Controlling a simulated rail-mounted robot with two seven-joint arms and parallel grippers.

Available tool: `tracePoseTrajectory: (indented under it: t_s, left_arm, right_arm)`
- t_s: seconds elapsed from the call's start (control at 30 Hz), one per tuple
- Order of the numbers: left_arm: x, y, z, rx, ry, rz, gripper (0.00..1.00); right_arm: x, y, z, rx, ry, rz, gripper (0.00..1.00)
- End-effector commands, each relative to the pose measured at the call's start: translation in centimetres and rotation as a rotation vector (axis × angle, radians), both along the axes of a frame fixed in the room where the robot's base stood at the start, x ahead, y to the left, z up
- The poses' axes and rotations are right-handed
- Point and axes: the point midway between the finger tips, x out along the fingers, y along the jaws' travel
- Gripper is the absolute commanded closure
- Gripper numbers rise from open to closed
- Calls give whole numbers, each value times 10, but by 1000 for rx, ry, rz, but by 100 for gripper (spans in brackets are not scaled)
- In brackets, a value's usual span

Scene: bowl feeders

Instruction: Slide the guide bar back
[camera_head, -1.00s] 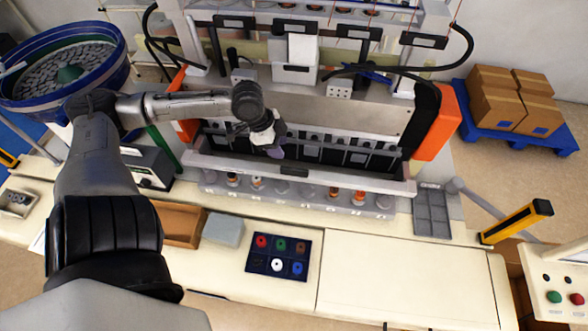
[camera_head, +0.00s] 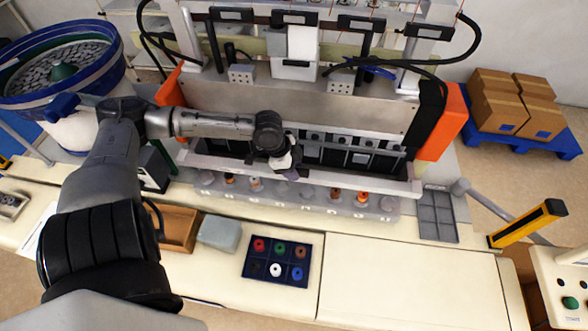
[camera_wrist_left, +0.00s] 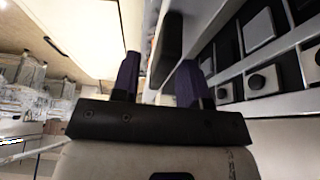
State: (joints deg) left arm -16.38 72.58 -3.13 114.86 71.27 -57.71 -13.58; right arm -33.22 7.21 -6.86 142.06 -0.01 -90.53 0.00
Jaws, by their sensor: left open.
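The guide bar (camera_head: 350,182) is a long pale rail across the front of the machine, behind the row of small cups. My left gripper (camera_head: 290,172) is over the middle of the bar, where it hides the bar's dark handle in the head view. In the left wrist view the dark handle (camera_wrist_left: 171,48) shows just beyond and between the two purple fingertips (camera_wrist_left: 160,82). The jaws are apart. I cannot tell whether they touch the handle. My right gripper is in neither view.
Behind the bar is a row of dark slots (camera_head: 350,156). In front lie the cup strip (camera_head: 315,197), a dark tray of coloured rings (camera_head: 278,261) and a grey block (camera_head: 219,233). An empty grey tray (camera_head: 437,216) is at the right. The front right table is clear.

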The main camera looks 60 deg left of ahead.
Motion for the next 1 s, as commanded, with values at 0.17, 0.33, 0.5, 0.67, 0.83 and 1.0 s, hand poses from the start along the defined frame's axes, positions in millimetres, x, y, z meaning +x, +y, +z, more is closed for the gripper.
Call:
tracePoseTrajectory:
  t_s: [0.17,0.33,0.5,0.67,0.83,1.0]
  left_arm:
    - [2,-1,-3,0,-2,-1,60]
    - [2,-1,-4,1,-1,-1,60]
    - [2,-1,-4,1,-1,-1,64]
    - [2,-1,-4,1,-1,-1,80]
    - [2,-1,-4,1,0,-2,96]
    - [2,-1,-4,1,-1,-1,100]
  right_arm:
    - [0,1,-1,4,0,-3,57]
    - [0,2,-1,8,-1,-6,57]
    - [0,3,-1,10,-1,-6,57]
    - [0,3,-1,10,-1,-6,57]
    - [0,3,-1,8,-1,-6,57]
    - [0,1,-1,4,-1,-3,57]
